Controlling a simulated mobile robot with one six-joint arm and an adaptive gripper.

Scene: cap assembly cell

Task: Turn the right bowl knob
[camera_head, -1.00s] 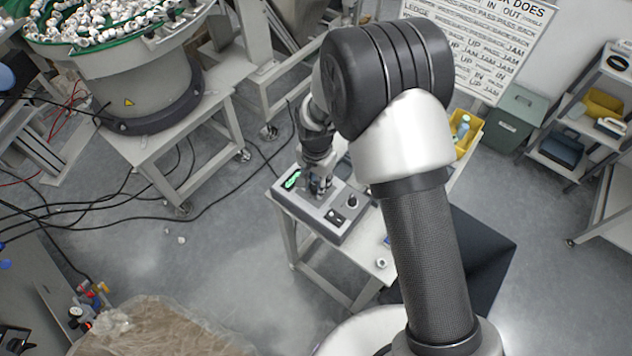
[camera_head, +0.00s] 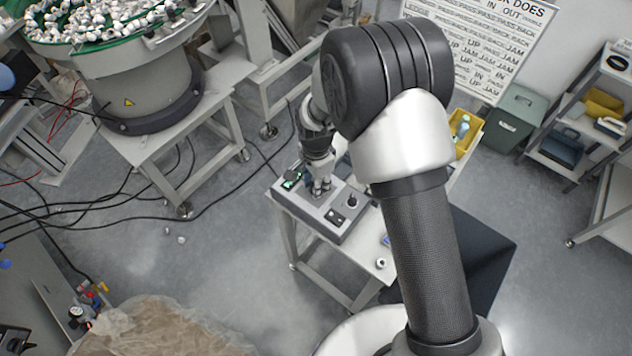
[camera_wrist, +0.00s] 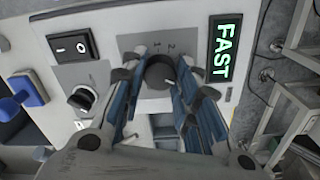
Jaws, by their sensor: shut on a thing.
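The control box (camera_head: 335,230) sits on a small stand right of the bowl feeder. In the wrist view, my gripper (camera_wrist: 160,82) points down at its panel. Its blue-grey fingers are shut on a dark round knob (camera_wrist: 158,71), one finger on each side. The knob sits on a grey plate with scale marks, a 1 and a 2 among them. A lit green display (camera_wrist: 223,50) beside it reads FAST. In the head view, my gripper (camera_head: 320,187) stands over the box and hides the held knob.
A second, smaller knob (camera_wrist: 82,98) and a black rocker switch (camera_wrist: 74,45) share the panel. The bowl feeder (camera_head: 140,75) full of white caps stands at the left. A yellow bin (camera_head: 467,133) is behind my arm. Cables lie on the floor.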

